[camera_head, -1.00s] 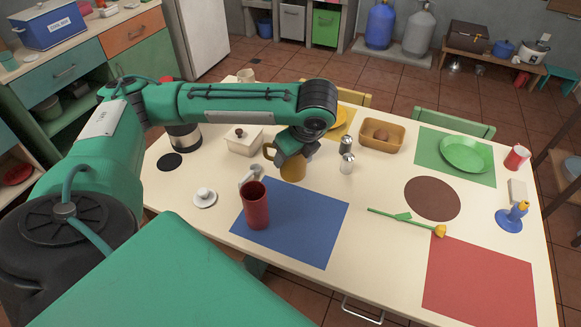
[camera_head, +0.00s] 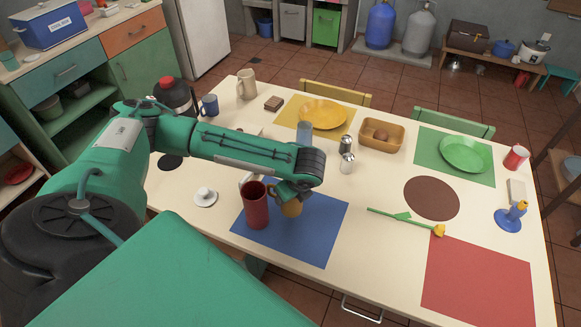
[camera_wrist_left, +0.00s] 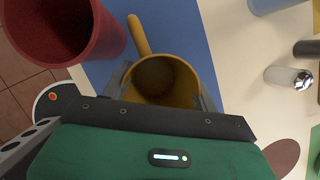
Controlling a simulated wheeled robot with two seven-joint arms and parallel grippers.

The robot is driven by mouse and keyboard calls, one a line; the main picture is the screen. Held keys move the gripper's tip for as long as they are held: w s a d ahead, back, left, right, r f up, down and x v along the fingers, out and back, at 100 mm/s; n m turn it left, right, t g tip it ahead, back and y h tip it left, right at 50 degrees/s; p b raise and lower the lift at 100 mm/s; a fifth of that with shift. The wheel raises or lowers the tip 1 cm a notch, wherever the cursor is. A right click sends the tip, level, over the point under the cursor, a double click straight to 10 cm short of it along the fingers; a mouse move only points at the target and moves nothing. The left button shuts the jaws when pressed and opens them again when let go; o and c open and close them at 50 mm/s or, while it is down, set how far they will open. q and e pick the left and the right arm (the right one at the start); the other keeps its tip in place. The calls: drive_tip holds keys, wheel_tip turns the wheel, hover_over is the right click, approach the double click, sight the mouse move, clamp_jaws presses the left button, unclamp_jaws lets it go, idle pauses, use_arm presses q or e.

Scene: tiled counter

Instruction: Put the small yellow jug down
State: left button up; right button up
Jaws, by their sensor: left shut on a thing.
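The small yellow jug (camera_head: 291,209) is over the far part of the blue mat (camera_head: 318,237), just right of the tall red cup (camera_head: 256,212). My left gripper (camera_head: 290,192) is shut on it from above. In the left wrist view the jug (camera_wrist_left: 186,80) sits between the two fingers (camera_wrist_left: 163,88), its open top facing the camera and its handle pointing up the picture. The red cup (camera_wrist_left: 62,28) stands close on the left there. I cannot tell whether the jug's base touches the mat. My right gripper is not in view.
Salt and pepper shakers (camera_head: 346,162) and a blue glass (camera_head: 304,130) stand beyond the jug. A white lidded sugar-pot-like item (camera_head: 205,197) lies left of the red cup. The near right part of the blue mat is bare.

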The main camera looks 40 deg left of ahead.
use_arm(q)
drive_tip(key=shift+f, duration=2)
drive_tip(key=o, duration=1)
drive_tip(key=shift+f, duration=0.1)
